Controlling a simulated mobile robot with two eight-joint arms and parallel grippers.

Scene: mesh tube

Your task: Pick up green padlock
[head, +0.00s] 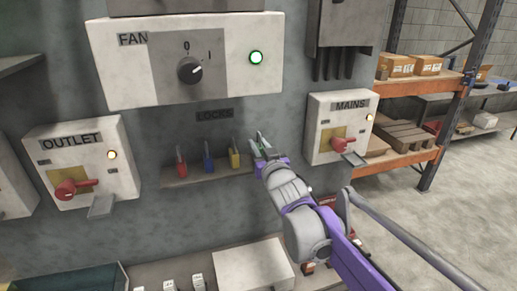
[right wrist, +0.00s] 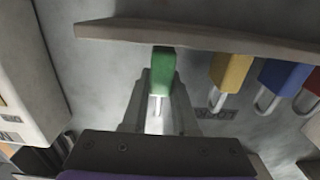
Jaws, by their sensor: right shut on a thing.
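The green padlock (right wrist: 162,72) is between the two fingers of my right gripper (right wrist: 160,112) in the right wrist view, its metal shackle pointing toward the gripper. In the head view the green padlock (head: 260,140) shows as a small green bit at the tip of my right gripper (head: 264,153), at the right end of the wall shelf. The right gripper is shut on the padlock. The padlock's base is close to the shelf edge (right wrist: 190,34); I cannot tell whether they touch. My left gripper is not in view.
Red (head: 181,166), blue (head: 208,160) and yellow (head: 234,157) padlocks stand on the shelf (head: 190,180) under the LOCKS label (head: 214,115). The OUTLET box (head: 115,160) is left, the MAINS box (head: 320,115) right, the FAN panel (head: 120,75) above. A white box (head: 253,268) sits below.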

